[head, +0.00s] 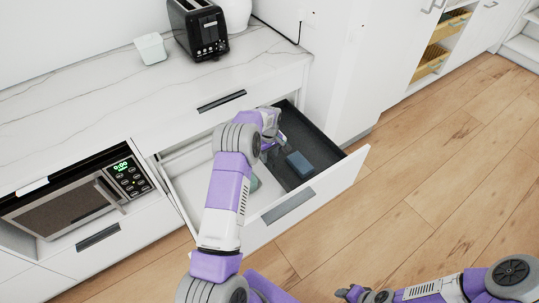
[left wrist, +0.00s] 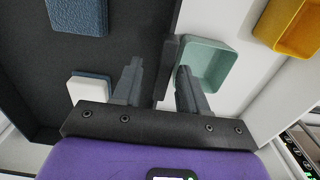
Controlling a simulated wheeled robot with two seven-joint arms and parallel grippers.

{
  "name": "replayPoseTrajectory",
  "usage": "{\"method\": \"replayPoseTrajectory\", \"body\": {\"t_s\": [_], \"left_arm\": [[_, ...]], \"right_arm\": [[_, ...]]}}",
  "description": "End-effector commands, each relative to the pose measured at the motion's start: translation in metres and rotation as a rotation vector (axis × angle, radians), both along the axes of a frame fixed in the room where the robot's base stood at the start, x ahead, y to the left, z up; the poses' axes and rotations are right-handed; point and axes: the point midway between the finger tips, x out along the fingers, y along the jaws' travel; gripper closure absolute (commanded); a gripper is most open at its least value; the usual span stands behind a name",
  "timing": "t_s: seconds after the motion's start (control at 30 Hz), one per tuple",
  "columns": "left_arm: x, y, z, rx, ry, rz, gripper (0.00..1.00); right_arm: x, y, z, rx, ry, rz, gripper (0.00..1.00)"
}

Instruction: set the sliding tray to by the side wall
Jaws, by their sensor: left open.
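The dark sliding tray (head: 322,152) lies in the right part of a pulled-out white drawer (head: 352,170), along the drawer's right side. It fills the left of the left wrist view (left wrist: 128,28). My left gripper (head: 274,136) is open at the tray's left edge. In the left wrist view its fingers (left wrist: 162,85) stand on either side of the tray's dark upright wall, with a gap visible. My arm hides part of the tray and drawer in the head view. My right gripper (head: 350,292) is low in the head view, away from the drawer; its jaws are too small to judge.
A blue block (head: 300,164) and a white-and-blue piece (left wrist: 90,86) lie in the tray. A green open box (left wrist: 208,62) and a yellow box (left wrist: 292,25) are in the drawer beside it. A microwave (head: 75,205) is at left. A toaster (head: 198,28) stands on the counter.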

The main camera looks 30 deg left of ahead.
Motion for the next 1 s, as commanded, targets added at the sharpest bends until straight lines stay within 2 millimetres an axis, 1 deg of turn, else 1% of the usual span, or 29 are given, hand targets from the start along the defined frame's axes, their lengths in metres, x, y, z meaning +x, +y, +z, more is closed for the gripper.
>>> {"method": "replayPoseTrajectory", "body": {"t_s": [0.3,0.4,0.5,1.0], "left_arm": [[0.001,0.0,0.053,0.001,-0.006,-0.001,0.57],[0.001,-0.001,0.066,0.0,-0.004,0.0,0.57],[0.001,-0.001,0.071,-0.001,-0.004,0.0,0.57],[0.001,-0.001,0.071,0.0,-0.003,-0.001,0.57]], "right_arm": [[0.0,0.0,0.017,0.0,0.0,0.0,0.55],[0.0,0.0,0.021,0.0,0.0,0.0,0.55],[0.0,0.0,0.021,0.0,0.0,0.0,0.55],[0.0,0.0,0.021,0.0,0.0,0.0,0.55]]}}
